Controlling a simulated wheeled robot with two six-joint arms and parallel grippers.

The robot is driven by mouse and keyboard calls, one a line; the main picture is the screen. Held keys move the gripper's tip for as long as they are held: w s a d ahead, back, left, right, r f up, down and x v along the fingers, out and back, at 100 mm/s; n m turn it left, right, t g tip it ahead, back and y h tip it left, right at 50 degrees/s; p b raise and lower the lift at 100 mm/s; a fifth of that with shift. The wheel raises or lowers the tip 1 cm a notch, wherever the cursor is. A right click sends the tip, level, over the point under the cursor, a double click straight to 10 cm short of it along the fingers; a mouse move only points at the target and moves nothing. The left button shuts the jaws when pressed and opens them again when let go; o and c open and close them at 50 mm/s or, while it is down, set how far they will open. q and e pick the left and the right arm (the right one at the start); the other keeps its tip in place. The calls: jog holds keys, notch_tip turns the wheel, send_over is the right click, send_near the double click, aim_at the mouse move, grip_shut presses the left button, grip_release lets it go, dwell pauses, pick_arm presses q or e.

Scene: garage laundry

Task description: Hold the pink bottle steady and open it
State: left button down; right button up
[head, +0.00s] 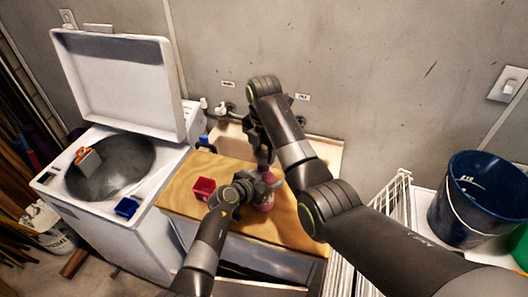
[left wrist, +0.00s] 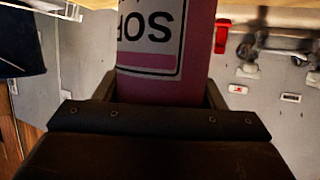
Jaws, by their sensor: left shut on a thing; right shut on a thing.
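The pink bottle (head: 264,204) stands upright on the wooden counter top (head: 285,225). My left gripper (head: 262,188) is shut around the bottle's body from the left. In the left wrist view the bottle (left wrist: 192,88) fills the space between the jaws, its white label with dark letters upside down. My right gripper (head: 263,160) comes down from above and is shut at the bottle's top. The cap is hidden by that gripper, so I cannot tell whether it has turned or come loose.
A small red box (head: 204,188) sits on the counter left of the bottle. A sink (head: 325,150) with taps is behind. The white washer (head: 160,190) with its lid up stands left. A white wire rack (head: 398,192) and a dark blue bucket (head: 478,195) are right.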

aim_at(264, 154)
jog(key=shift+r, duration=2)
pick_arm(q)
jog(key=shift+c, duration=1.2)
grip_release()
